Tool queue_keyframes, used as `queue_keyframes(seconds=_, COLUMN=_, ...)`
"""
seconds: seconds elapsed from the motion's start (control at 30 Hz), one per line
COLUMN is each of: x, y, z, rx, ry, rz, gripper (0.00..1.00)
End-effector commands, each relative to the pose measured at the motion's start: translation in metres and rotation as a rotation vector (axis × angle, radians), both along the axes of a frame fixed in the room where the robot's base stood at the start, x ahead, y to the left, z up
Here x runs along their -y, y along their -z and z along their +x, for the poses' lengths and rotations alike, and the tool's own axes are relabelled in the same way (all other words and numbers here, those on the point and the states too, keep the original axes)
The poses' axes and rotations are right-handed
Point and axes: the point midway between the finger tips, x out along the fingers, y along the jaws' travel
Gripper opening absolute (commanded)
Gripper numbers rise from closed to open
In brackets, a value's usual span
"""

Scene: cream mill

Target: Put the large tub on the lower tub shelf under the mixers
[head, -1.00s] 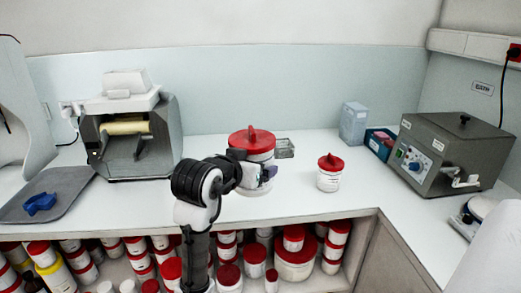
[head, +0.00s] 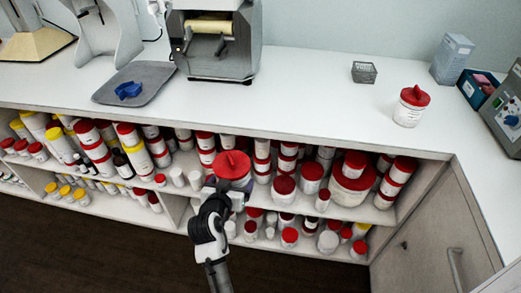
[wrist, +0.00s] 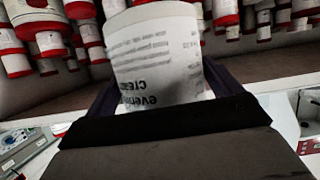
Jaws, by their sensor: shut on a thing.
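The large tub is white with a red knobbed lid (head: 232,165). My gripper (head: 226,186) is shut on its body and holds it upright, in front of the shelves below the counter. In the wrist view the tub's white printed label (wrist: 160,60) shows upside down between the two dark fingers. In the head view the lid partly hides the shelf edge, and whether the tub touches the shelf cannot be told. The shelf unit has an upper level and a lower shelf (head: 172,214), both holding tubs.
Red-lidded tubs crowd the shelves right of my gripper; yellow-lidded bottles (head: 132,152) stand left. The counter (head: 300,100) overhangs above, with a roller mill (head: 210,40), a tray (head: 108,92) and a smaller red-lidded tub (head: 410,106). A cabinet door (head: 425,225) closes the right. The dark floor in front is clear.

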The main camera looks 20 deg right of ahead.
Motion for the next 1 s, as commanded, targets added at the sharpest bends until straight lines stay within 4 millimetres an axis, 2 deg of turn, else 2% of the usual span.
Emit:
queue_keyframes(seconds=0.03, x=-0.017, y=0.025, z=0.002, rx=-0.01, ry=-0.036, rz=-0.001, gripper=0.67)
queue_keyframes(seconds=0.2, x=-0.058, y=0.079, z=0.008, rx=-0.005, ry=-0.125, rz=0.003, gripper=0.67)
queue_keyframes(seconds=0.5, x=-0.104, y=0.141, z=0.011, rx=-0.007, ry=-0.233, rz=0.009, gripper=0.67)
queue_keyframes(seconds=0.67, x=-0.115, y=0.155, z=0.012, rx=-0.009, ry=-0.258, rz=0.011, gripper=0.67)
queue_keyframes(seconds=1.0, x=-0.117, y=0.16, z=0.012, rx=-0.006, ry=-0.262, rz=0.011, gripper=0.67)
